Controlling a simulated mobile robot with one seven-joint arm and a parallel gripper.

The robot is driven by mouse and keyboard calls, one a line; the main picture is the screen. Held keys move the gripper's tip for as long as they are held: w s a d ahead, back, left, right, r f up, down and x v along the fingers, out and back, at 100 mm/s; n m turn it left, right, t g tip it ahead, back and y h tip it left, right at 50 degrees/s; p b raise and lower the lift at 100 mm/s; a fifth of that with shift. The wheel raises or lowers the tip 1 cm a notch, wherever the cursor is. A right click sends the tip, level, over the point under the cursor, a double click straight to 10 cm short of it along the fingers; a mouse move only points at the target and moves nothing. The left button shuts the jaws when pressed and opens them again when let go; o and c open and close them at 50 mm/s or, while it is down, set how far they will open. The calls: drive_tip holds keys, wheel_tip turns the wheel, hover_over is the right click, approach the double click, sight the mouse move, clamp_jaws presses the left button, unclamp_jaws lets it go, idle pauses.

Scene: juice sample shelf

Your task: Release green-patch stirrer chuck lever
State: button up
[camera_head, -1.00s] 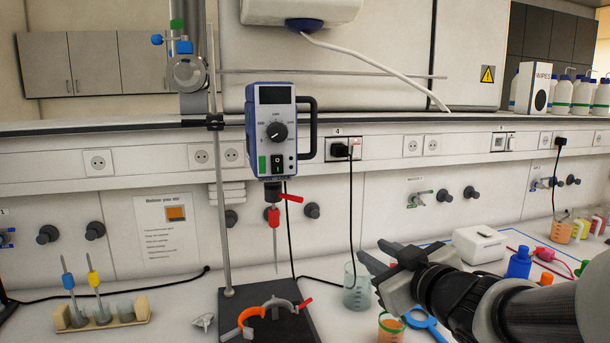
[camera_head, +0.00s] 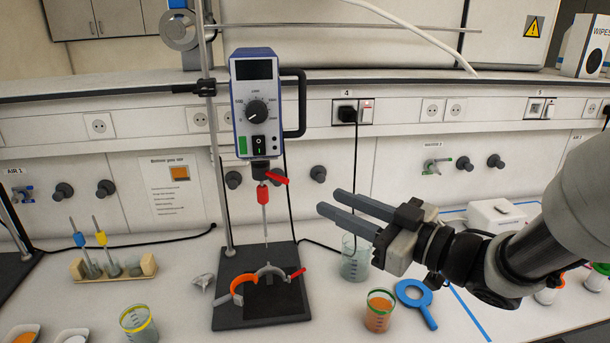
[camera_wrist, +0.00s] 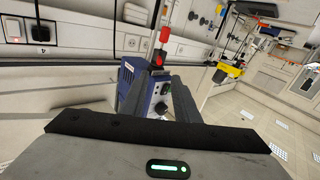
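The blue and white stirrer (camera_head: 256,102) with a green patch (camera_head: 243,146) hangs on its stand rod. Under it sits the dark chuck with a red lever (camera_head: 275,178) sticking out to the right. A shaft with a red sleeve (camera_head: 262,194) points down from the chuck. My gripper (camera_head: 329,202) is open and empty, right of the shaft and a little lower than the lever, with a gap between. In the wrist view the stirrer (camera_wrist: 158,95) shows between and beyond the fingers, with the red lever (camera_wrist: 157,60) and red sleeve (camera_wrist: 164,35) above it.
The black stand base (camera_head: 250,312) carries an orange and grey open clamp (camera_head: 238,289). A beaker (camera_head: 356,258), an orange-filled cup (camera_head: 379,311) and a blue magnifier (camera_head: 414,294) stand near my gripper. A rack with stirrer rods (camera_head: 112,268) is at left.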

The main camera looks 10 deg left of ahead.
sight(289, 183)
drive_tip(key=p+x, duration=0.1)
drive_tip(key=x, duration=1.2)
drive_tip(key=shift+w+a+f, duration=0.1)
drive_tip(key=shift+w+a, duration=0.15)
drive_tip(key=shift+w, duration=0.05)
clamp_jaws()
